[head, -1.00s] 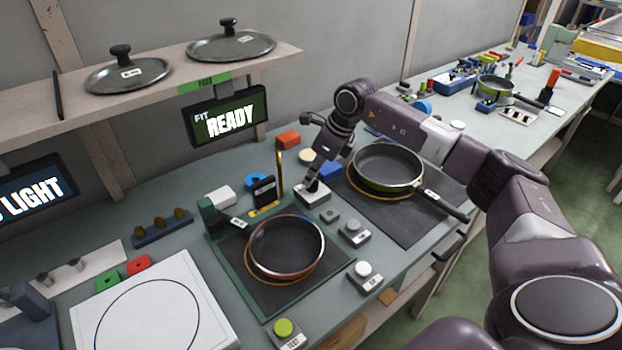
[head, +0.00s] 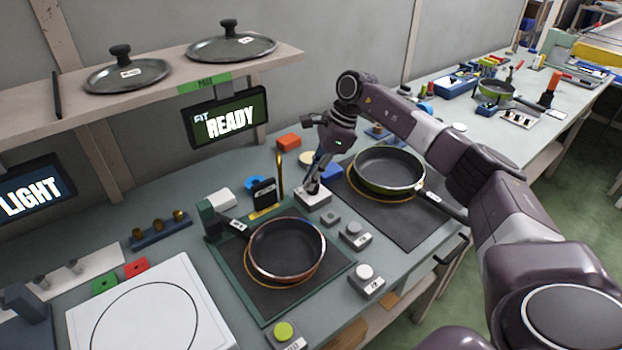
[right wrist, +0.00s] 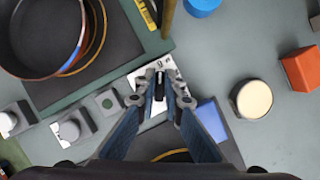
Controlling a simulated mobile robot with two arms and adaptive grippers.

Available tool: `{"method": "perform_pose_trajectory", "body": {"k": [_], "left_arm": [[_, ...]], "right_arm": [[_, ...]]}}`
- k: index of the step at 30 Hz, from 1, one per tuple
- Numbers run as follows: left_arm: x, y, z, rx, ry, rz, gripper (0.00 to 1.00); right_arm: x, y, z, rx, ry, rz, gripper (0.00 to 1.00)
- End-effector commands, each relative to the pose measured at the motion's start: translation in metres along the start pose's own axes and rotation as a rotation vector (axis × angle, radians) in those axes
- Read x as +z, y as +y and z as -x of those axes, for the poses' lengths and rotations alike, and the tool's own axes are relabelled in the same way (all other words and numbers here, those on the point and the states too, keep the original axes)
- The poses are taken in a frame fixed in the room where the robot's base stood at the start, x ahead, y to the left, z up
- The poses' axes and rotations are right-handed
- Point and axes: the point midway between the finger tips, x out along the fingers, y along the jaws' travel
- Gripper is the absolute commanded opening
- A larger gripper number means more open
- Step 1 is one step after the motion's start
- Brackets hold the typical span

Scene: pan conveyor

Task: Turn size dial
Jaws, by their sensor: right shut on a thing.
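The size dial sits on a small white block (head: 313,198) between the two dark mats. It shows in the right wrist view as a white plate (right wrist: 148,113) with small dark marks. My right gripper (head: 310,188) points down onto this block. In the right wrist view its fingers (right wrist: 160,92) are shut on the dial's dark narrow knob, which is mostly hidden between them. My left gripper is not in view.
A copper-rimmed pan (head: 287,250) stands on the left mat, a green pan (head: 389,170) on the right mat. Grey button boxes (head: 354,235) stand in front of the dial. A blue block (right wrist: 207,122) and a cream disc (right wrist: 254,99) lie close by. A screen (head: 230,122) reads "FIT READY".

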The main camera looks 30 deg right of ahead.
Motion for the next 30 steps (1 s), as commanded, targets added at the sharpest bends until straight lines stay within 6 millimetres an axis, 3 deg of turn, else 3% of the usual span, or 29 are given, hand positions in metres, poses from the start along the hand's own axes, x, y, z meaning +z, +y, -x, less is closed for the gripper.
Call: {"method": "perform_pose_trajectory", "body": {"k": [11, 12, 16, 25, 30], "left_arm": [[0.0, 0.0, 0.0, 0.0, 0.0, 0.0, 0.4], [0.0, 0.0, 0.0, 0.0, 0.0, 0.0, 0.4], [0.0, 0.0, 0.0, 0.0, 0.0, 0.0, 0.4], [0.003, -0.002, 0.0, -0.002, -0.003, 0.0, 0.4], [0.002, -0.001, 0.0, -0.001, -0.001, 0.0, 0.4]], "right_arm": [[0.0, -0.002, 0.002, -0.005, 0.0, 0.002, 0.0], [0.0, -0.002, 0.002, -0.005, 0.0, 0.002, 0.13], [0.0, -0.001, 0.002, -0.004, 0.0, 0.002, 0.26], [0.0, -0.001, 0.003, -0.002, 0.0, 0.002, 0.26], [0.0, -0.001, 0.023, -0.004, -0.001, 0.002, 0.26]]}}
